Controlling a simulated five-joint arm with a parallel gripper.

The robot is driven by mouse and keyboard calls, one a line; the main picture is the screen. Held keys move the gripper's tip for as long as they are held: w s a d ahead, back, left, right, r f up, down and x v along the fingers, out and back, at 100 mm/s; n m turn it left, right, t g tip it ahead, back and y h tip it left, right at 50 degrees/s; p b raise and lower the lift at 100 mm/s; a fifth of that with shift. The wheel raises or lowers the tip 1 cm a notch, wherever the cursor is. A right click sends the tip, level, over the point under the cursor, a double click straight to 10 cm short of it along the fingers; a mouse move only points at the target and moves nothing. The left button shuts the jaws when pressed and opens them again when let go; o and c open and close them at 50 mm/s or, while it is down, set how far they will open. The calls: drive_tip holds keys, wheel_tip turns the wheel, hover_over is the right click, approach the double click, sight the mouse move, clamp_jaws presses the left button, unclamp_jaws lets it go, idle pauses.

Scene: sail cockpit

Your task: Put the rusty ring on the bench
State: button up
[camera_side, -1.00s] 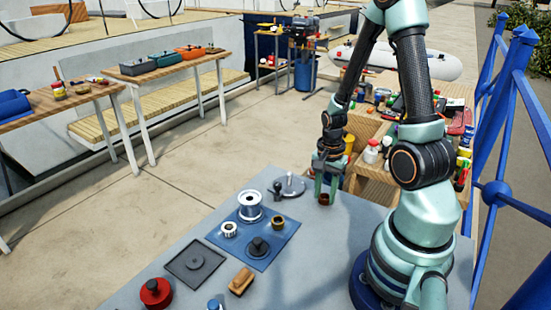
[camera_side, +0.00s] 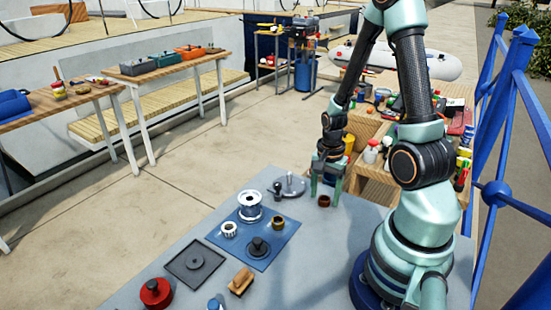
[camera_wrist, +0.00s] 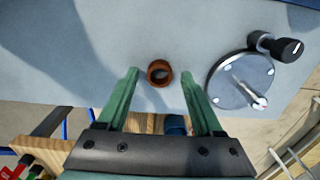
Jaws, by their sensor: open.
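The rusty ring (camera_side: 324,201) is a small brown ring lying flat on the grey bench (camera_side: 345,222), near its far edge. In the wrist view the ring (camera_wrist: 159,72) shows whole, with its hole facing up and bare bench around it. My gripper (camera_side: 326,190) is just above the ring, pointing down. Its two green fingers are spread apart and empty. In the wrist view the fingertips of my gripper (camera_wrist: 160,74) stand on either side of the ring, with a gap on both sides.
A round grey plate with a handle (camera_side: 289,186) lies left of the ring. A blue mat (camera_side: 268,262) holds a silver drum (camera_side: 249,206), a white toothed ring (camera_side: 229,229), a bronze-coloured ring (camera_side: 278,223) and a dark part (camera_side: 258,247). Bench right of the ring is clear.

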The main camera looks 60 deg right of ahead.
wheel_tip(320, 180, up, 12)
drive_tip(key=w+a+r+n+t, duration=0.2)
drive_tip(key=a+r+n, duration=0.4)
drive_tip(key=a+n, duration=0.2)
drive_tip(key=w+a+r+n+t, duration=0.3)
drive_tip(key=a+r+n, duration=0.3)
drive_tip(key=a+n, duration=0.3)
drive_tip(key=shift+r+n+t, duration=0.15)
drive_tip(key=shift+n+t, duration=0.15)
drive_tip(key=shift+n, duration=0.2)
